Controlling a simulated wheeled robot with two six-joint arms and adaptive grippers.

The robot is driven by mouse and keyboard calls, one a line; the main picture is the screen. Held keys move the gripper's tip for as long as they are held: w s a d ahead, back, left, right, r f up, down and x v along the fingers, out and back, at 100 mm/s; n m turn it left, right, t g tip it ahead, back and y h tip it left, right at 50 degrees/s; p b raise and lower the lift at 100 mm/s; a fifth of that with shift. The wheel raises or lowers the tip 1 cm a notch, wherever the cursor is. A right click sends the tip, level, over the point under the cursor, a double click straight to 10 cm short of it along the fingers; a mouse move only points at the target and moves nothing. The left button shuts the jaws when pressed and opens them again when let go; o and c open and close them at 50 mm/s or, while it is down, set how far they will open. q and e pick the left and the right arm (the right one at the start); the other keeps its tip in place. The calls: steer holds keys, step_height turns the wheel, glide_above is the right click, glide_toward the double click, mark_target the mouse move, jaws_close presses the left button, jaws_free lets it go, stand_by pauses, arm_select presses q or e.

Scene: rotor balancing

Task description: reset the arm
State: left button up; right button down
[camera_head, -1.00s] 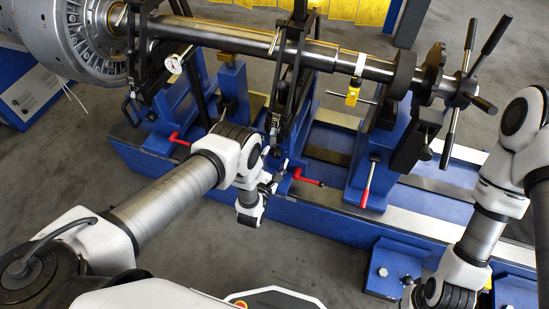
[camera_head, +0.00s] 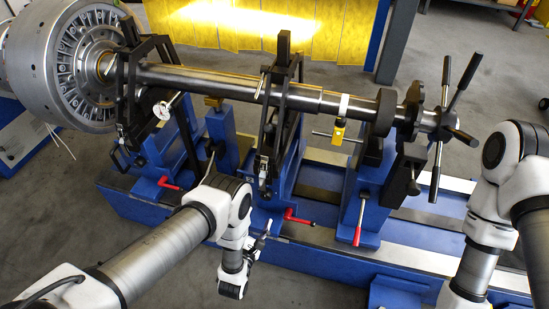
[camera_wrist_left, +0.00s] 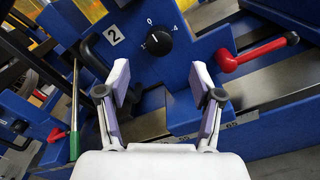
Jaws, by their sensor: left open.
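My left arm comes in from the left over the blue balancing machine's base. My left gripper (camera_head: 262,240) is small and partly hidden by the wrist in the head view, near a red-handled lever (camera_head: 298,217). In the left wrist view, the left gripper (camera_wrist_left: 160,88) is open, with nothing between its fingers. It faces a blue block (camera_wrist_left: 180,65) with a black knob (camera_wrist_left: 157,41) and a "2" label. The red lever (camera_wrist_left: 258,52) is to the right of the fingers. My right arm stands at the right edge of the head view; its gripper is outside the picture.
A steel shaft (camera_head: 220,82) with a large rotor (camera_head: 85,60) lies across the stands. Grey floor (camera_head: 70,215) is free at the left.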

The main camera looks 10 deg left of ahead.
arm_select(q)
steer(key=s+a+f+m+g, duration=0.3)
steer(key=s+a+m+g, duration=0.45)
steer(key=m, duration=0.75)
steer(key=s+r+m+g, duration=0.3)
steer(key=s+m+g, duration=0.25)
steer(key=s, duration=0.35)
steer(key=s+r+m+g, duration=0.45)
steer(key=s+m, duration=0.25)
steer(key=s, duration=0.2)
step_height(320, 180, up, 14)
steer(key=s+m+p, duration=0.1)
steer(key=p, duration=1.3)
steer(key=shift+s+y, duration=0.15)
steer(key=shift+y, duration=0.15)
steer(key=shift+d+g, duration=0.1)
steer(key=shift+g, duration=0.15)
